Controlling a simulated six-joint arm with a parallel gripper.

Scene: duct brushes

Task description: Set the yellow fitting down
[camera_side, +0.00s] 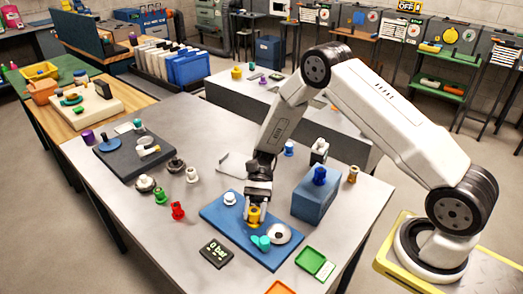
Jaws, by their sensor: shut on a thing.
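The yellow fitting (254,217) is between the fingers of my gripper (256,206), low over the blue board (232,231). My gripper points down and is shut on it. The fitting's lower end is at or very near the board; I cannot tell whether it touches. My fingers hide its upper part.
A blue block (315,196) with a blue fitting stands to the right.

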